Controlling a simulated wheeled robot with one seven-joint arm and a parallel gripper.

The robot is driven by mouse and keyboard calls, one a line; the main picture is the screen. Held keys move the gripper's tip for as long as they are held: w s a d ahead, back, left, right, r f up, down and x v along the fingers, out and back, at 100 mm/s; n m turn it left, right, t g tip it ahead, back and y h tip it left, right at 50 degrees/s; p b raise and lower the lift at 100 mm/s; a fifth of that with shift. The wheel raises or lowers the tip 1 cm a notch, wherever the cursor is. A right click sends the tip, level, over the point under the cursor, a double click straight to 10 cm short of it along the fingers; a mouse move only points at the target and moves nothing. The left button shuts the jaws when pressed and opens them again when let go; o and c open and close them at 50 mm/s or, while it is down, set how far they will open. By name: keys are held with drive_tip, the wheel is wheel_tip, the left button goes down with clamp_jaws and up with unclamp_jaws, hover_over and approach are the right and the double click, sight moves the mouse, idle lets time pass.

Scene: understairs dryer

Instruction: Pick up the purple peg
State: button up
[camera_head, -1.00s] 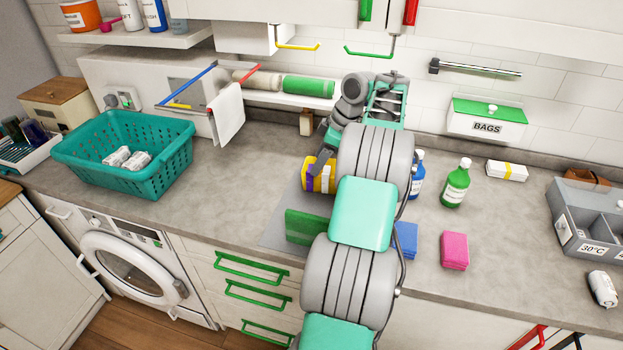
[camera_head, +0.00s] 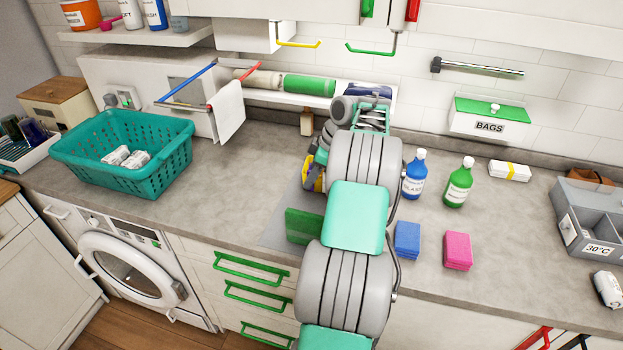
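A small yellow thing with purple on it (camera_head: 308,182) shows as a sliver on the counter, left of my arm. Most of it is hidden behind my arm, so I cannot make out a separate purple peg. The grey end of my arm, with my gripper (camera_head: 319,162), reaches down right at this yellow and purple thing. The fingertips are hidden or too small to make out, so I cannot tell whether they are open or touch anything.
A grey mat (camera_head: 283,228) and a green block (camera_head: 304,226) lie beside my arm. A teal basket (camera_head: 165,172) stands left. Blue bottle (camera_head: 415,175), green bottle (camera_head: 458,184), blue sponge (camera_head: 407,240) and pink sponge (camera_head: 457,250) stand right. The counter's middle left is clear.

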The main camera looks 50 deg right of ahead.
clamp_jaws()
